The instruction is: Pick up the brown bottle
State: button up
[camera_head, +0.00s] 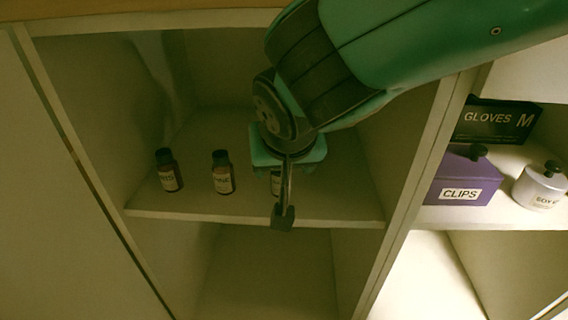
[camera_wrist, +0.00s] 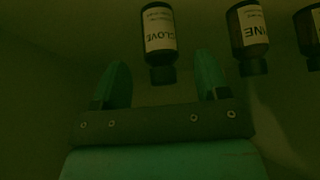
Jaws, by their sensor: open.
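Three small dark brown bottles with dark caps and pale labels stand in a row on a cabinet shelf. In the head view are the left bottle (camera_head: 168,170) and the middle bottle (camera_head: 222,172); the right bottle (camera_head: 275,183) is mostly hidden behind my gripper (camera_head: 284,196). In the wrist view the bottles look upside down. A bottle labelled CLOVE (camera_wrist: 158,42) shows between the two green fingers of my open gripper (camera_wrist: 161,72), with a gap on each side. Its cap overlaps the fingertip level in the picture; depth is hard to tell. Two other bottles show to its right.
The shelf board (camera_head: 240,217) has a front edge, with side walls close on both sides. In the neighbouring bay stand a purple CLIPS box (camera_head: 458,180), a black GLOVES box (camera_head: 495,122) and a white jar (camera_head: 538,188). The compartment below looks empty.

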jog(key=b+x, duration=0.1)
jog(key=x, duration=0.2)
jog(key=shift+a+f, duration=0.1)
jog(key=shift+f, duration=0.25)
jog(key=shift+r, duration=0.1)
jog(key=c, duration=1)
